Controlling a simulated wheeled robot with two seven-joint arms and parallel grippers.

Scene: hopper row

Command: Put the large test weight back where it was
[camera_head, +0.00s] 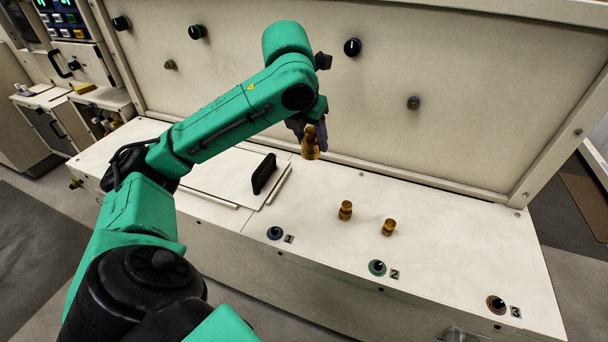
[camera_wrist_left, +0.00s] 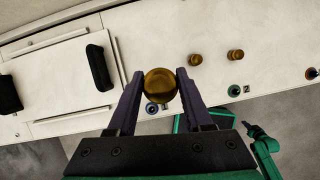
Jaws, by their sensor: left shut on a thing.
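The large brass test weight (camera_head: 310,146) is in the fingers of my left gripper (camera_head: 309,128), which is shut on it. In the left wrist view the weight (camera_wrist_left: 160,85) shows as a round brass top between the two fingertips of the left gripper (camera_wrist_left: 160,88). In the head view it is over the white counter, near the back panel; I cannot tell how high above the top it is. Two smaller brass weights, one (camera_head: 345,210) and another (camera_head: 389,227), stand upright on the counter to the right.
A flat lid with a black handle (camera_head: 264,174) lies on the counter left of the weight. Knobs numbered 1 (camera_head: 275,233), 2 (camera_head: 377,268) and 3 (camera_head: 496,304) line the front edge. The back panel (camera_head: 450,60) carries several knobs. The counter's right part is mostly clear.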

